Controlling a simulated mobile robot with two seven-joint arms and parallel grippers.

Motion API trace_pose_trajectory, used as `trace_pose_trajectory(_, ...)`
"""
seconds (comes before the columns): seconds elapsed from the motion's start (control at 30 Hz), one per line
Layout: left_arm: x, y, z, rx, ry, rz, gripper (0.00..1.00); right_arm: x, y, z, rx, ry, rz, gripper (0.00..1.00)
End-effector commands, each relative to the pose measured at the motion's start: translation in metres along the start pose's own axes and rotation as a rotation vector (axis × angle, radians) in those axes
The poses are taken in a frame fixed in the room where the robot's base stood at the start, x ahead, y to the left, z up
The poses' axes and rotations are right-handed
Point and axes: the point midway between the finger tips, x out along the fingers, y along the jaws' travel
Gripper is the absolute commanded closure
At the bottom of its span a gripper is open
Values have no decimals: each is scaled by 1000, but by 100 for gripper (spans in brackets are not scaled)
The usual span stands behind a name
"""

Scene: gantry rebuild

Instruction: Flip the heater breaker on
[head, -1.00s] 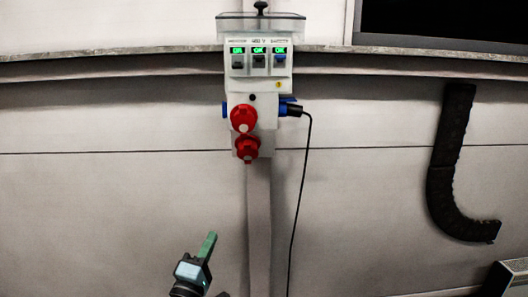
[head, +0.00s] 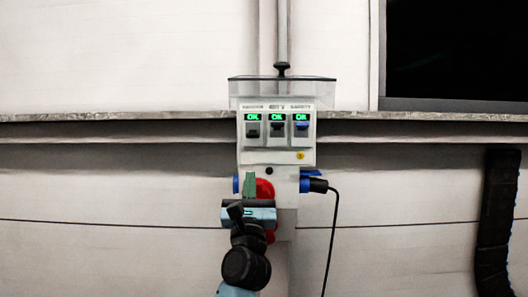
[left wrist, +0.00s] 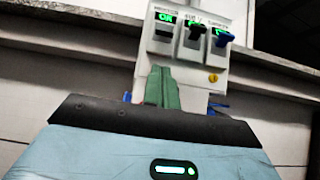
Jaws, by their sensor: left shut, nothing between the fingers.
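The breaker box (head: 276,156) is a pale panel on the wall with a row of three breakers, each under a lit green display. The left breaker (head: 253,130) and middle breaker (head: 277,129) have dark levers; the right breaker (head: 301,127) has a blue one. Labels are too blurred to tell which is the heater. My left gripper (head: 249,182) is shut and empty, its green fingers pointing up below the left breaker, in front of a red socket (head: 265,189). In the left wrist view, the fingers (left wrist: 163,88) are below the box (left wrist: 182,65). My right gripper is not in view.
A clear cover (head: 283,91) is raised above the breakers. A blue plug with a black cable (head: 332,235) hangs at the box's right side. A ledge (head: 120,117) runs along the wall, and a dark screen (head: 455,50) is at upper right.

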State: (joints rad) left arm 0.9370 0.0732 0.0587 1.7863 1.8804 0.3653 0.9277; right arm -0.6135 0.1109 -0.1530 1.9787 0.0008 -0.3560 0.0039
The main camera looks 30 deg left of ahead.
Motion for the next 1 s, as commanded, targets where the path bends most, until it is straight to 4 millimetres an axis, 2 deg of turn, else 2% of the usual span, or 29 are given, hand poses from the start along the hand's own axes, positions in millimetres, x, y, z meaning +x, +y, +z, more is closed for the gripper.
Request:
trace_pose_trajectory(0.47,6,0,2,-10,-1,3,100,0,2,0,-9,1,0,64)
trace_pose_trajectory(0.57,16,1,2,-10,-2,3,100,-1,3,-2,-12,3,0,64)
trace_pose_trajectory(0.8,57,1,3,-10,-3,3,100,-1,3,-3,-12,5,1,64)
trace_pose_trajectory(1.0,84,1,1,-9,-1,3,100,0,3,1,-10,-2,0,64)
